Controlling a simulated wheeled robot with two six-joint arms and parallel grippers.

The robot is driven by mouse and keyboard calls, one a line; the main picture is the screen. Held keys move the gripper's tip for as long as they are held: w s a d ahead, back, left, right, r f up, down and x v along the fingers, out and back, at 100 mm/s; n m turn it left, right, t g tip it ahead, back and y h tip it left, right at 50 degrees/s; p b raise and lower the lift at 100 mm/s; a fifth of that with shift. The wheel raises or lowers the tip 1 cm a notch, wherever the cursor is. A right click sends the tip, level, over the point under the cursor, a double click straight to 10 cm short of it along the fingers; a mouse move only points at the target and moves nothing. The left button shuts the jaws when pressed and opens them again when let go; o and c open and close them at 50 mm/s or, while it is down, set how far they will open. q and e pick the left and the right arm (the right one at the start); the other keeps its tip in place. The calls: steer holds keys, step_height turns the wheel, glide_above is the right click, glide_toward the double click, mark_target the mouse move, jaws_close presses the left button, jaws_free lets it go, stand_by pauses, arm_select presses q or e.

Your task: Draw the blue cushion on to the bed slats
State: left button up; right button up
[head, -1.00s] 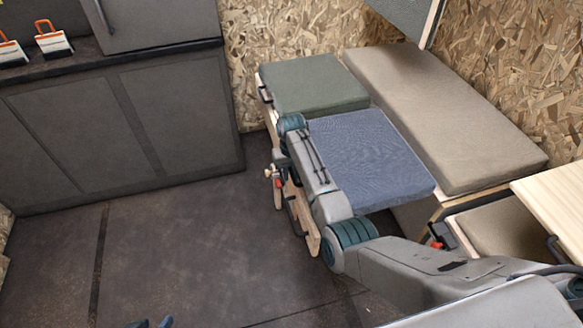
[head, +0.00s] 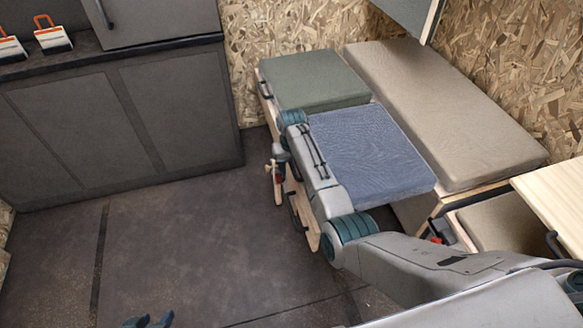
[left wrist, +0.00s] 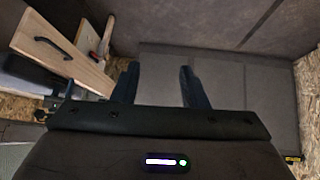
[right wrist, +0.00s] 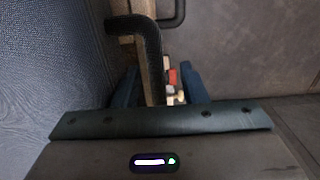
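The blue cushion (head: 375,155) lies flat in the head view, between the green cushion and my right arm. It fills the left of the right wrist view (right wrist: 45,90). My right gripper (right wrist: 160,85) points down beside it; its fingers are apart around a pale wooden edge and black handle (right wrist: 145,40), and I cannot tell whether they touch. In the head view my arm mostly hides that gripper. My left gripper (head: 150,322) is at the bottom edge of the head view; its fingers are open and empty in the left wrist view (left wrist: 157,80). The bed slats cannot be made out.
A green cushion (head: 315,80) lies behind the blue one, and a long beige cushion (head: 440,115) lies along the wall. A grey cabinet (head: 95,130) stands at left. A pale wooden top (head: 555,200) is at right. The dark floor (head: 190,250) is clear.

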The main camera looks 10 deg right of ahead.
arm_select(q)
steer(key=shift+s+a+r+g+y+p, duration=0.4)
steer(key=shift+s+a+r+g+p, duration=0.2)
steer(key=shift+a+r+g+p, duration=0.3)
arm_select(e)
step_height(320, 180, up, 10)
steer(key=shift+r, duration=0.2)
arm_select(q)
steer(key=shift+d+f, duration=0.1)
steer(key=shift+d, duration=0.1)
